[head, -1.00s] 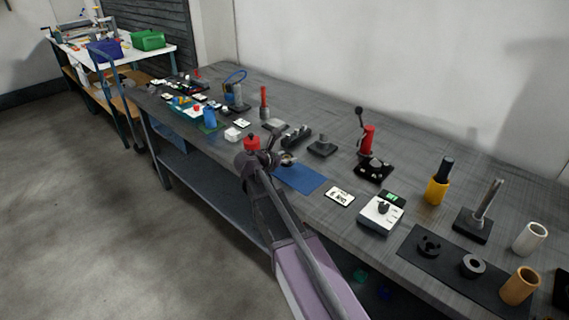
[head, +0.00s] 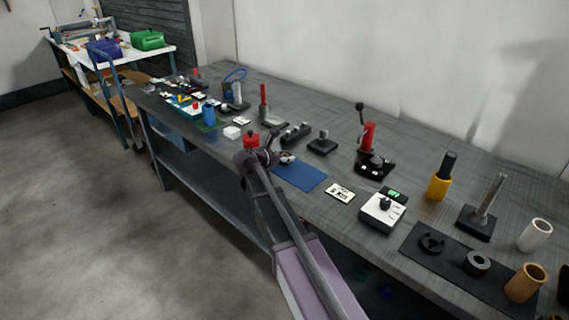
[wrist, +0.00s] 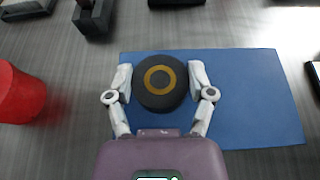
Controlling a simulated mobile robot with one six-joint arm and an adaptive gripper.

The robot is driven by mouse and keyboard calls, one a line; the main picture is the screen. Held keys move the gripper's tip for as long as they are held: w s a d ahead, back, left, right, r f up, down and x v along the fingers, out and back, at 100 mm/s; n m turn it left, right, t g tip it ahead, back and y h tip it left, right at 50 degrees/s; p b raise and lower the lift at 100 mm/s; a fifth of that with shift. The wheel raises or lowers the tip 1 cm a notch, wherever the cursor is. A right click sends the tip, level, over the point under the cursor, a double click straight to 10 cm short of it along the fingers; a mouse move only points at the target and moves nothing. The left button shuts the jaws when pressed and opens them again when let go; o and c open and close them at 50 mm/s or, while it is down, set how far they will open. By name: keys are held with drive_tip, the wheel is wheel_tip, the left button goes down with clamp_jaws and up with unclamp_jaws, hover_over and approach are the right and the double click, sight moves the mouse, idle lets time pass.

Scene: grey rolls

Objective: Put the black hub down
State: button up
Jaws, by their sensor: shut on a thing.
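The black hub (wrist: 160,100) is a round dark disc with a gold ring on top, seen from above in the wrist view. My gripper (wrist: 160,82) is shut on it, with one pale finger on its left side and one on its right. The hub is over the left part of the blue mat (wrist: 250,105). I cannot tell whether its underside touches the mat. In the head view, my arm reaches the left end of the blue mat (head: 302,178), and the hub is too small and partly hidden to make out clearly.
A red object (wrist: 20,95) stands left of the mat. A white label card (head: 340,193) and a white scale-like box (head: 380,214) are to the right. The mat's right part is bare.

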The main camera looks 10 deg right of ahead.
drive_tip(key=shift+f+b, duration=0.35)
drive_tip(key=shift+f, duration=0.3)
drive_tip(key=shift+f, duration=0.1)
drive_tip(key=o, duration=1.3)
drive_tip(key=shift+r, duration=0.2)
drive_tip(key=shift+s+a+r, duration=0.15)
drive_tip(key=shift+s+a, duration=0.05)
drive_tip(key=shift+a, duration=0.1)
drive_tip(key=p+v, duration=0.4)
drive_tip(key=v, duration=0.7)
drive_tip(key=shift+s+a+p, duration=0.1)
drive_tip(key=shift+a+p, duration=0.05)
drive_tip(key=shift+p, duration=0.2)
